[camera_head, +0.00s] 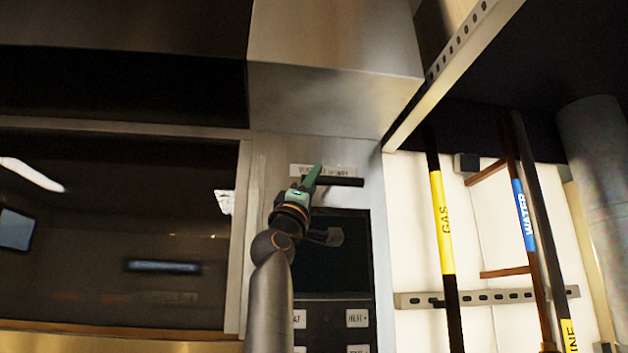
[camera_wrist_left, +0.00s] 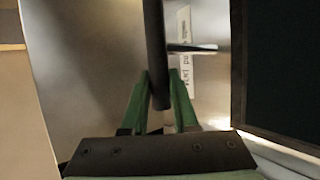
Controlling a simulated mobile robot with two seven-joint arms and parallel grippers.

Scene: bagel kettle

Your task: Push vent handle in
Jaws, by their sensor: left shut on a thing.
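The vent handle (camera_head: 345,182) is a dark bar at the top of the steel control panel, in front of a white label (camera_head: 298,170). My left gripper (camera_head: 312,176), with green fingers, is at the handle's left part. In the left wrist view the handle (camera_wrist_left: 153,45) runs down between the two fingers (camera_wrist_left: 160,85), which are shut on it. A thin rod (camera_wrist_left: 195,48) runs sideways from near the handle across the label. The gripper hides part of the handle and label in the head view. My right gripper is not in view.
A dark display (camera_head: 335,255) with HEAT buttons (camera_head: 358,318) sits below the handle. A wide dark oven window (camera_head: 110,240) is on the left. A steel hood (camera_head: 335,95) juts out above. Pipes marked GAS (camera_head: 441,225) and WATER (camera_head: 525,220) stand on the right.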

